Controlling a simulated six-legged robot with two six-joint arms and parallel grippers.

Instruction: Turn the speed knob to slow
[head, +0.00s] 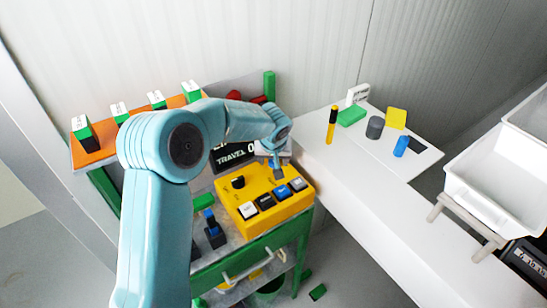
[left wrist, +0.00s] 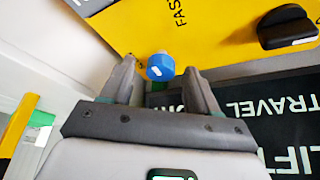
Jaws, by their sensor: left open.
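The yellow control box (head: 256,222) stands on the green-framed cart. In the left wrist view a small blue knob with a white mark (left wrist: 161,66) is on the yellow panel, near the letters "FAS". My left gripper (head: 277,168) reaches down to the right rear of the box. In the left wrist view it (left wrist: 159,78) is open, with its fingers on either side of the blue knob; contact cannot be told. My right gripper is not in view.
A dark display reading "TRAVEL" (head: 234,155) stands behind the box. Buttons (head: 265,202) line the box's front. A blue-topped black switch (head: 214,232) is left of it. A white table (head: 340,165) with small objects and white bins (head: 500,185) are at right.

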